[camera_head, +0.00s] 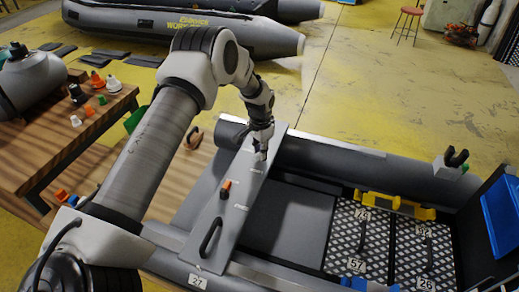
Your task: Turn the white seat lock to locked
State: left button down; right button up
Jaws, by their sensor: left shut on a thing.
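My left gripper (262,147) comes down from the left arm onto the far end of the grey seat (228,205) that lies across the grey inflatable boat. It is shut on the white seat lock (263,156), a small pale piece just below the fingers. The gripper mostly hides the lock, so its exact angle cannot be told. Small markings on the seat are too small to read. An orange lock (226,186) stands midway along the seat, clear of the gripper. My right gripper is not in view.
A black handle (210,237) is on the near end of the seat. Checkered floor panels (372,238) lie to the right in the boat. A wooden bench (35,145) with small coloured parts stands left. A black fork-shaped holder (456,158) tops the boat's far tube.

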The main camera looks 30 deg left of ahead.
pick_arm(q)
jog(key=n, duration=0.5)
jog(key=shift+s+d+f+n+p, duration=0.25)
jog(key=shift+d+n+p, duration=0.15)
dwell(0.3)
jog(key=c, duration=1.1)
grip_release()
jog(key=shift+w, duration=0.2)
jog(key=shift+r, duration=0.15)
notch_tip(320, 180, up, 12)
jog(key=shift+f, duration=0.15)
